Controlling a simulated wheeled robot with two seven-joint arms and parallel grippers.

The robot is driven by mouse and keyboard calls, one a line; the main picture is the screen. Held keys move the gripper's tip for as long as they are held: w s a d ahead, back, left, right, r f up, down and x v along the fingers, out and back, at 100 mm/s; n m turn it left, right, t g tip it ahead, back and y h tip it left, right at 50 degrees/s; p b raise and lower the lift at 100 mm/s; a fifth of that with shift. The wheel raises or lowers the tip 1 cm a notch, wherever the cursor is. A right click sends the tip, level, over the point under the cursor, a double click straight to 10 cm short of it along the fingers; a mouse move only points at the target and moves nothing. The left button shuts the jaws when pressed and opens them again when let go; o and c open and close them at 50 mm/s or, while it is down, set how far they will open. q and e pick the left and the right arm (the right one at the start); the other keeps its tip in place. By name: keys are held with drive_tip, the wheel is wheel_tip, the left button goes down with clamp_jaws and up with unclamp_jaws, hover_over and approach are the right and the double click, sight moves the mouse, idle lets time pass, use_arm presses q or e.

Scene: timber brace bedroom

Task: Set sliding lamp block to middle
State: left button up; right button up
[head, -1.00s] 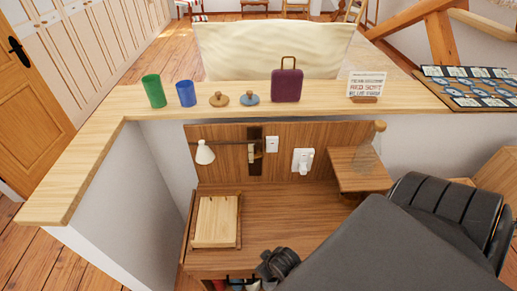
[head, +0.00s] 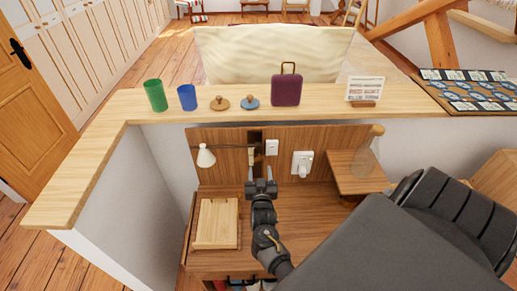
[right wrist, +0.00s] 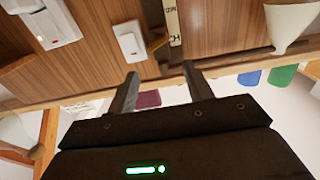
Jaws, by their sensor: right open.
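The white cone lamp (head: 206,157) hangs at the left of the wooden back panel, on a thin dark horizontal rod. The rod runs right to a dark vertical slot (head: 254,136) holding a light strip; I cannot clearly separate the sliding block there. In the right wrist view the lamp (right wrist: 291,22) is at the upper right, and the strip (right wrist: 172,22) carries letters, including MID. My right gripper (head: 262,183) is open and empty, in front of and below the slot. Its fingertips (right wrist: 160,70) point at the panel, apart from the strip. My left gripper is out of view.
White switches (head: 272,147) and (head: 302,164) sit right of the slot. A wooden box (head: 217,223) lies on the desk at left. Cups and a purple case (head: 287,89) stand on the ledge above.

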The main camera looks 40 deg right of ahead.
sight(259, 158)
drive_tip(key=b+x, duration=0.2)
drive_tip(key=x, duration=0.2)
drive_tip(key=b+x, duration=0.2)
drive_tip(key=x, duration=0.3)
drive_tip(key=shift+f, duration=0.25)
drive_tip(key=shift+w+d+r, duration=0.2)
drive_tip(key=shift+w+d, duration=0.15)
drive_tip(key=shift+w, duration=0.15)
drive_tip(key=shift+c, duration=0.3)
